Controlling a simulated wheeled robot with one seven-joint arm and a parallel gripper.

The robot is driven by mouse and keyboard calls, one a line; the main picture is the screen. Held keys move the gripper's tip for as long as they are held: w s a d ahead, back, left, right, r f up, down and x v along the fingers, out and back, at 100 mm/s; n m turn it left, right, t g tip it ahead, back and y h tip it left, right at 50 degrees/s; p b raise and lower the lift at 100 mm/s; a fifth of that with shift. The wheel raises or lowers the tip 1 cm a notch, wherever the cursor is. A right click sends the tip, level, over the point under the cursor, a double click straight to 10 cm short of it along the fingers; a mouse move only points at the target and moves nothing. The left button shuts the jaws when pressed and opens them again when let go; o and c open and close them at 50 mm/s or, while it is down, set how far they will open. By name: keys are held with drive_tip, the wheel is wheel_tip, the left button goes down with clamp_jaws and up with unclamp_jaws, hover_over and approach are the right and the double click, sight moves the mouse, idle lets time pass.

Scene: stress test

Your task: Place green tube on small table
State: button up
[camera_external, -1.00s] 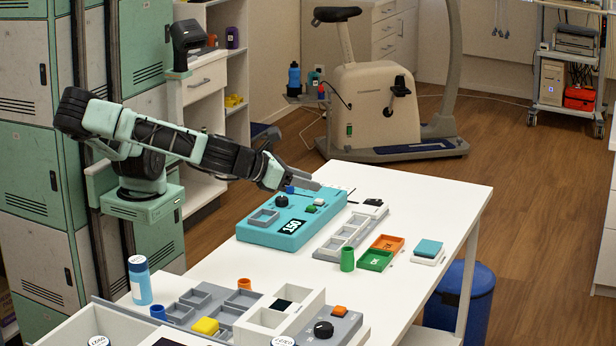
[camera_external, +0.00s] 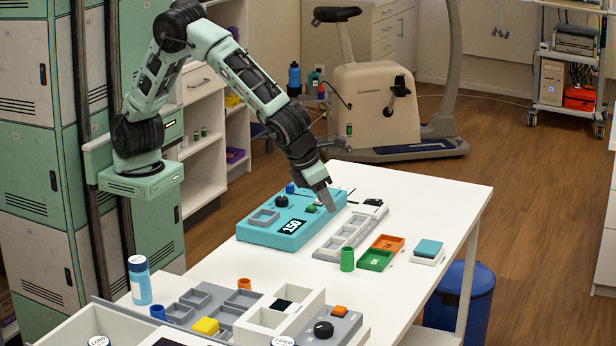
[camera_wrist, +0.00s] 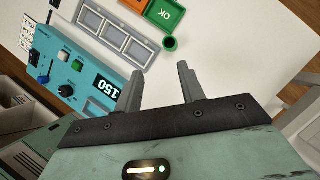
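The green tube (camera_external: 347,260) stands upright on the white table (camera_external: 400,205), beside the green tray. In the wrist view the same tube (camera_wrist: 170,44) shows as a small green ring ahead of my fingers. My gripper (camera_external: 329,206) points down above the table near the turquoise box, behind the tube and apart from it. In the wrist view my gripper (camera_wrist: 159,69) has its two fingers spread, with nothing between them. I cannot tell which surface is the small table.
A turquoise box (camera_external: 262,237) with a knob and a 150 display is below and left of my gripper. Near it are a grey compartment tray (camera_external: 330,247), an orange tray (camera_external: 387,241) and a green tray (camera_external: 375,262).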

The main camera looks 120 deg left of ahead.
wheel_tip(320, 180, up, 6)
drive_tip(key=p, duration=0.1)
approach(350, 255)
drive_tip(key=shift+h, duration=0.4)
drive_tip(key=a+f, duration=0.2)
drive_tip(key=f, duration=0.1)
drive_tip(key=a+f, duration=0.2)
drive_tip(key=shift+w+p, duration=0.35)
drive_tip(key=shift+w, duration=0.05)
drive_tip(key=shift+d+p+x, duration=0.1)
drive_tip(key=shift+p+x, duration=0.15)
drive_tip(key=shift+x, duration=1.05)
drive_tip(key=shift+d+p+x, duration=0.15)
drive_tip(key=shift+p+x, duration=0.1)
drive_tip(key=shift+x, duration=1.1)
drive_tip(key=shift+s+f, duration=0.1)
drive_tip(key=shift+s, duration=0.05)
drive_tip(key=c, duration=0.8)
